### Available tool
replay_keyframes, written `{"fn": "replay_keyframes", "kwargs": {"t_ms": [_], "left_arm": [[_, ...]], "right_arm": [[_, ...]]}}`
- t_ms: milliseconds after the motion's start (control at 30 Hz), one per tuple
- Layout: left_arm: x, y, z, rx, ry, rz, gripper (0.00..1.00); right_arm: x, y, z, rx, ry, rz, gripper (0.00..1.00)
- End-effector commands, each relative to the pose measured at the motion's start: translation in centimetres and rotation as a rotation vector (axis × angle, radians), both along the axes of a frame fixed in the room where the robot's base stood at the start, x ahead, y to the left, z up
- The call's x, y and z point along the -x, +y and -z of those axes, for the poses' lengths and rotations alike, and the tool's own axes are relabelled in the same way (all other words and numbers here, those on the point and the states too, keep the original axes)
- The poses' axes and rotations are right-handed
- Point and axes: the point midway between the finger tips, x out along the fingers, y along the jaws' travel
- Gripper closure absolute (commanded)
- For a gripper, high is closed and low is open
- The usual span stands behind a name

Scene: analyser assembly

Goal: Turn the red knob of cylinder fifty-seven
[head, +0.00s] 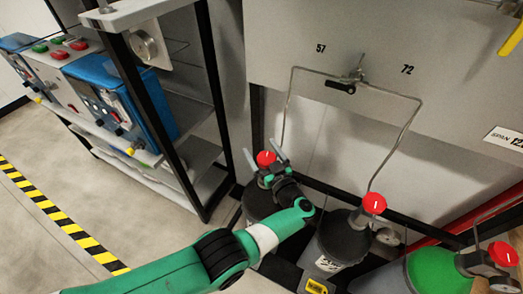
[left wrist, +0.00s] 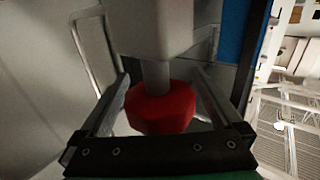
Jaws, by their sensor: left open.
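The label "57" is on the grey wall panel above a dark cylinder (head: 256,205) with a red knob (head: 265,158) on top. My left gripper (head: 264,153) is at this knob, with one finger on each side of it. In the left wrist view the red knob (left wrist: 160,109) sits on a grey stem between the open fingers (left wrist: 160,82). Gaps show beside the knob, though the left finger is very close to it. My left wrist and gripper cover part of the cylinder. My right gripper is not in view.
A second cylinder with a red knob (head: 374,203) stands to the right, under the label "72". A green-topped cylinder (head: 437,271) with a red knob (head: 503,254) is at the lower right. A thin metal tube (head: 287,110) runs down near the first knob. A black-framed shelf (head: 207,110) stands left.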

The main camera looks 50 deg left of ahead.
Motion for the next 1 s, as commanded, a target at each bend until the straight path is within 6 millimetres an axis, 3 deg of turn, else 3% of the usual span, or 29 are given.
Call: {"fn": "replay_keyframes", "kwargs": {"t_ms": [167, 600, 1000], "left_arm": [[0.3, -1.3, -0.1, 0.001, 0.001, 0.003, 0.0], [3.1, -10.1, 0.0, 0.0, 0.0, 0.003, 0.0], [3.5, -11.1, 0.0, 0.0, 0.0, 0.0, 0.0]], "right_arm": [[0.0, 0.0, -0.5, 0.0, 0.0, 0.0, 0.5], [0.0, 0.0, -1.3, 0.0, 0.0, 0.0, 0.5], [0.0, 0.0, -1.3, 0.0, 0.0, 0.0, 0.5]]}}
